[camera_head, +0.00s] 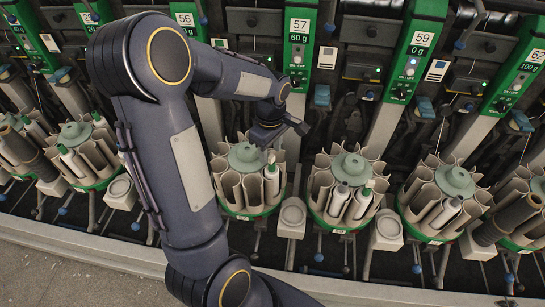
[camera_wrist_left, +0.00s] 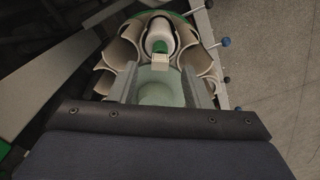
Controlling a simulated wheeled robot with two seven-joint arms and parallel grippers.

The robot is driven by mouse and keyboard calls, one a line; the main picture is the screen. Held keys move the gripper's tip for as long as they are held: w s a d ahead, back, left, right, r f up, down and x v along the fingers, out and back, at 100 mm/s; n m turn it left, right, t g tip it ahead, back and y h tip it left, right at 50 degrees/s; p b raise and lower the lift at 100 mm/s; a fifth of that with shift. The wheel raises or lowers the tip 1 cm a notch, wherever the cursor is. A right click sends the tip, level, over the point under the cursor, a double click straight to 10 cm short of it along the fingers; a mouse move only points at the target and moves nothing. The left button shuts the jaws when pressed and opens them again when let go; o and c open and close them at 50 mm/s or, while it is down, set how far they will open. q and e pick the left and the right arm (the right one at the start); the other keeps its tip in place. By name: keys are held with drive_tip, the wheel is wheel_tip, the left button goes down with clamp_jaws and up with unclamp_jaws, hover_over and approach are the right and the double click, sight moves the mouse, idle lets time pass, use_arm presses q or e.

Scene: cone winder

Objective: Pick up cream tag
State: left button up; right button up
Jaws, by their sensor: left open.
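The cream tag (camera_wrist_left: 160,62) is a small pale block. In the left wrist view it shows at the green tip of a white bobbin (camera_wrist_left: 158,38), just beyond my fingertips. In the head view a small pale piece at the bobbin's top below my gripper looks like the tag (camera_head: 271,157). My left gripper (camera_head: 272,143) is over the bobbin carousel (camera_head: 245,158) under unit 57. It also shows in the left wrist view (camera_wrist_left: 160,78), with its two grey fingers apart and no tag between them. The round green hub shows between the fingers. My right gripper is not in view.
Similar carousels stand to the right, under unit 59 (camera_head: 453,180) and beside it (camera_head: 350,168). Another stands at the left (camera_head: 76,133). Pale round cups (camera_head: 292,215) sit between them. Green numbered panels (camera_head: 298,45) rise behind. Bare floor (camera_head: 60,270) lies in front.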

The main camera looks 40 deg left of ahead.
use_arm(q)
drive_tip(key=shift+f, duration=0.8)
drive_tip(key=c, duration=0.8)
drive_tip(key=shift+r, duration=0.15)
